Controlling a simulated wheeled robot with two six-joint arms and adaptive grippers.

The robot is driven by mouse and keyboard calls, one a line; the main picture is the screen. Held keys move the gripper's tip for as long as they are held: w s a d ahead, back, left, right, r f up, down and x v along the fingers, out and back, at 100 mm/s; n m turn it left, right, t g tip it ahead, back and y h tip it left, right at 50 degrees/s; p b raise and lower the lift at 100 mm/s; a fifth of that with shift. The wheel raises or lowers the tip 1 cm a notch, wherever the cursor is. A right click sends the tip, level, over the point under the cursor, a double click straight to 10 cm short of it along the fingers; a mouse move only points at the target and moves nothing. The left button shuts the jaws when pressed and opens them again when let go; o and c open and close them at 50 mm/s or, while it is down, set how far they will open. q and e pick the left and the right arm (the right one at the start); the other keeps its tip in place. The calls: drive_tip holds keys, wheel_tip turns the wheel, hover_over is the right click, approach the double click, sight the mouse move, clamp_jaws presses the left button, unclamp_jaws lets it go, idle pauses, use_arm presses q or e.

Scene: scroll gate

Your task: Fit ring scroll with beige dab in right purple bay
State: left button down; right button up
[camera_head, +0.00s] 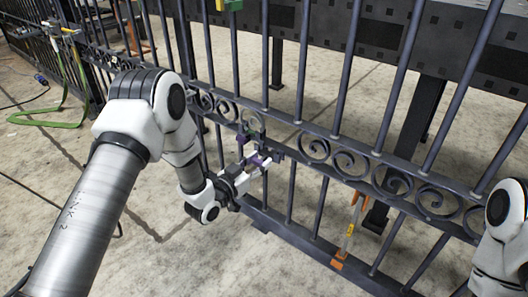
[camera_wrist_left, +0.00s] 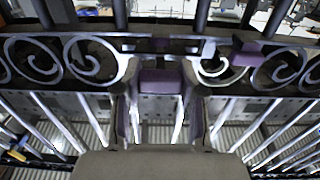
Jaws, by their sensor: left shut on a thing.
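Another purple block (camera_wrist_left: 246,56) sits to the right on the scroll band. In the head view, a paler ring (camera_head: 252,121) stands just above the gripper. I cannot make out a beige dab, nor whether the held piece touches the bay. My right gripper is out of view.
The gate's scroll band (camera_head: 315,148) runs on to the right with several scrolls. An orange-footed tool (camera_head: 350,232) leans at the gate. Upright bars stand close around the left gripper.

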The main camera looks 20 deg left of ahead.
use_arm(q)
drive_tip(key=c, duration=0.6)
unclamp_jaws()
drive_tip(key=shift+c, duration=0.2)
drive_tip(key=v, duration=1.2)
